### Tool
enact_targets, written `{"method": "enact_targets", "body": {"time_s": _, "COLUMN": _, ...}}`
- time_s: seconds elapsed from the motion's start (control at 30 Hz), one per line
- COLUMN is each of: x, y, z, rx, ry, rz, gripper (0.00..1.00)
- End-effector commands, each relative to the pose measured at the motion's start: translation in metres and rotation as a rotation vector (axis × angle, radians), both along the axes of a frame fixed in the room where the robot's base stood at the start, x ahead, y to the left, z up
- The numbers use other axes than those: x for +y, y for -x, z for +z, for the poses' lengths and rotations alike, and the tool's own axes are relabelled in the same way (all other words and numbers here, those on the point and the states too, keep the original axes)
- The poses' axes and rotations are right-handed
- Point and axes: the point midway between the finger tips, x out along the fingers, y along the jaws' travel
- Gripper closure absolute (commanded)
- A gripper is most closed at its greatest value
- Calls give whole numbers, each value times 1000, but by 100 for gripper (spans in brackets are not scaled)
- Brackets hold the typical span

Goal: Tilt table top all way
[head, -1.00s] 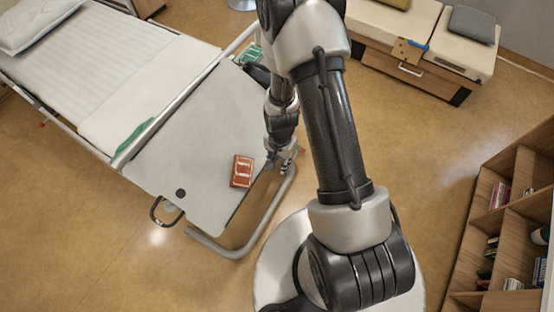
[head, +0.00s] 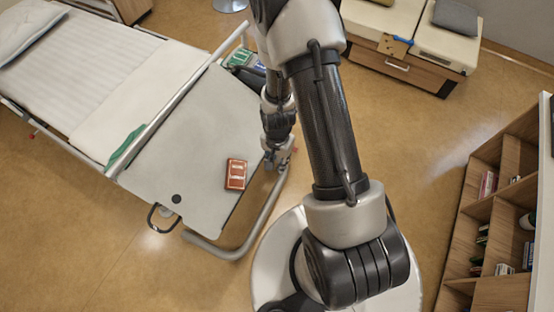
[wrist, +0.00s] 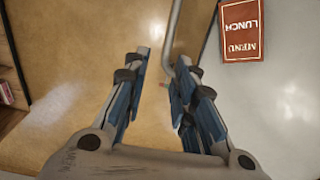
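The grey table top (head: 190,135) of the overbed table reaches across the bed's end in the head view. Its edge also shows at the right in the wrist view (wrist: 265,110). I cannot tell how far it is tilted. My gripper (head: 280,158) is beside its right edge, near the red menu. In the wrist view my gripper's blue-padded fingers (wrist: 158,65) are apart, with nothing held between them. A small reddish tip (wrist: 163,84) shows between the fingers, close to the right one; it may be a lever end. The fingertips are small and partly shaded in the head view.
A red lunch menu (head: 236,174) lies on the table top near its right edge. The bed (head: 100,65) is at left. The table's tubular base frame (head: 225,252) curves over the floor. Shelves (head: 490,230) stand at right, a drawer bench (head: 410,66) at back right.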

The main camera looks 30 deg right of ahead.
Motion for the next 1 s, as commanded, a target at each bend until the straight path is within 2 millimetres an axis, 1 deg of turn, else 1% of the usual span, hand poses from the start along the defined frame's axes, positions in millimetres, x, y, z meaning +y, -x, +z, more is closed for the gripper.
{"method": "enact_targets", "body": {"time_s": 0.17, "x": 0, "y": 0, "z": 1, "rx": 0, "ry": 0, "rz": 0, "gripper": 75}}
{"method": "enact_targets", "body": {"time_s": 0.27, "x": 0, "y": -1, "z": 9, "rx": -2, "ry": 0, "rz": 0, "gripper": 75}}
{"method": "enact_targets", "body": {"time_s": 0.37, "x": 0, "y": -1, "z": 24, "rx": -4, "ry": 1, "rz": 0, "gripper": 75}}
{"method": "enact_targets", "body": {"time_s": 0.6, "x": 0, "y": -1, "z": 73, "rx": -6, "ry": 1, "rz": 0, "gripper": 75}}
{"method": "enact_targets", "body": {"time_s": 0.7, "x": 0, "y": -1, "z": 91, "rx": -6, "ry": 1, "rz": 0, "gripper": 75}}
{"method": "enact_targets", "body": {"time_s": 0.8, "x": 0, "y": -1, "z": 106, "rx": -4, "ry": 1, "rz": 0, "gripper": 75}}
{"method": "enact_targets", "body": {"time_s": 0.9, "x": 0, "y": 0, "z": 115, "rx": -1, "ry": 0, "rz": 0, "gripper": 75}}
{"method": "enact_targets", "body": {"time_s": 1.0, "x": 0, "y": 0, "z": 119, "rx": -1, "ry": 1, "rz": 0, "gripper": 75}}
